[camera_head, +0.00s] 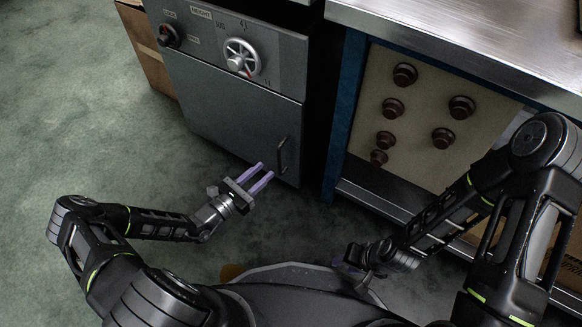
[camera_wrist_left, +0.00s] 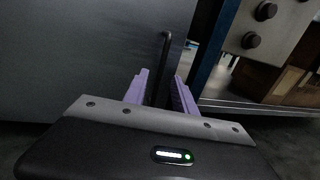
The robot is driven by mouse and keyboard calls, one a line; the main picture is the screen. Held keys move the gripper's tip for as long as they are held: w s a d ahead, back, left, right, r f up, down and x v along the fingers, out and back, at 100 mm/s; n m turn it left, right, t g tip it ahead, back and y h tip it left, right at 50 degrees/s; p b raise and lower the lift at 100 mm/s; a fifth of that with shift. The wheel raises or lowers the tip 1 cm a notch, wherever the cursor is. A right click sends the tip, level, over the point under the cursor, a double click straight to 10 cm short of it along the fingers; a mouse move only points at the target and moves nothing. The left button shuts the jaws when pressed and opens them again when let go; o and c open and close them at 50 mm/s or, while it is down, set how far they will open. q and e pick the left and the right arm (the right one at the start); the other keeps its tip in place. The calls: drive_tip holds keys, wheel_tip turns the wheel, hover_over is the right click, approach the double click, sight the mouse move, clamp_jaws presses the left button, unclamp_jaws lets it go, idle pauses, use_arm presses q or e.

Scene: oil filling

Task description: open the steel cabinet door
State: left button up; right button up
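The steel cabinet (camera_head: 235,110) stands at the upper left of the head view, its grey door shut. A black vertical bar handle (camera_head: 282,156) sits near the door's right edge. My left gripper (camera_head: 264,170) is open, its two purple fingers pointing at the handle from just in front and to the left. In the left wrist view the handle (camera_wrist_left: 165,58) runs down into the gap between the parted fingers (camera_wrist_left: 160,90); I cannot tell whether they touch it. My right gripper (camera_head: 350,262) is low by my base, partly hidden, its opening unclear.
A dial wheel (camera_head: 242,58) and a dark knob (camera_head: 168,36) are on the panel above the door. To the right stands a blue-framed bench (camera_head: 345,100) with several brown knobs on a pale panel. The floor (camera_head: 80,110) left of the cabinet is clear.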

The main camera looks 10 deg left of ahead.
use_arm(q)
drive_tip(key=shift+d, duration=0.1)
drive_tip(key=b, duration=0.3)
hover_over(280, 174)
drive_tip(key=shift+w, duration=0.3)
clamp_jaws()
idle(0.3)
idle(1.1)
